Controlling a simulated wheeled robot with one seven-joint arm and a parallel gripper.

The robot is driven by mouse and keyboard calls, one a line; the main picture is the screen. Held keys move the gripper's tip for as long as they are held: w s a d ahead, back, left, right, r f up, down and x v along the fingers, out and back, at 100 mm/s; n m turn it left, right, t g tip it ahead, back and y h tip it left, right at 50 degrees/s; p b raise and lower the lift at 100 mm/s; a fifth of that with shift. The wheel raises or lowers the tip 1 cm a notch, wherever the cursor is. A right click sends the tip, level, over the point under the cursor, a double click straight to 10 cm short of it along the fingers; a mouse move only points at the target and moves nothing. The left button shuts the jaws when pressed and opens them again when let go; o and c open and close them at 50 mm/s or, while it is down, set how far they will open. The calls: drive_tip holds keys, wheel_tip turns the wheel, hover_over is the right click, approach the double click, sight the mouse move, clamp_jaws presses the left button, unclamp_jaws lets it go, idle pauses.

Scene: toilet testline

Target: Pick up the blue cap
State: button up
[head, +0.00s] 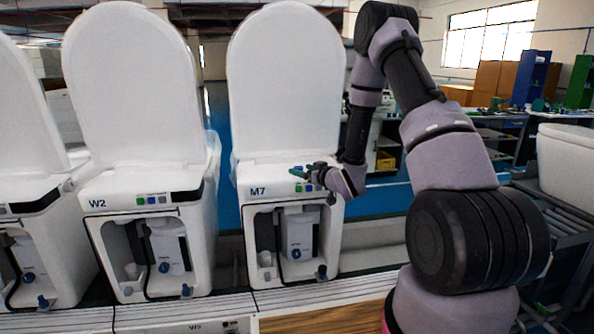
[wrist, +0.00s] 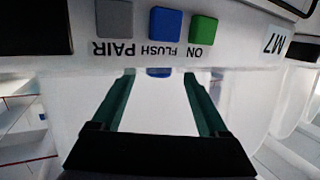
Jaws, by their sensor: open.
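My gripper (head: 300,173) is in front of the top panel of the toilet marked M7 (head: 258,190). In the wrist view my gripper (wrist: 159,76) is open, its two green fingers apart and nothing clearly held. The wrist picture shows the panel upside down, with a blue square (wrist: 165,23) marked FLUSH between a grey and a green square. A smaller blue patch (wrist: 158,72) shows between the fingertips; I cannot tell whether it is a cap or a reflection. Blue knob-like pieces (head: 321,272) show low on M7; I cannot tell which thing is the blue cap.
Toilet W2 (head: 140,200) stands left of M7, with another at the left edge. Raised white lids (head: 285,80) stand behind the panels. A wooden surface (head: 330,320) lies in front. A grey rack (head: 562,225) and white tank (head: 570,165) are at right.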

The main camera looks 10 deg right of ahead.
sight(297, 167)
drive_tip(key=x, duration=0.6)
drive_tip(key=shift+w, duration=0.35)
drive_tip(key=shift+c, duration=0.4)
clamp_jaws()
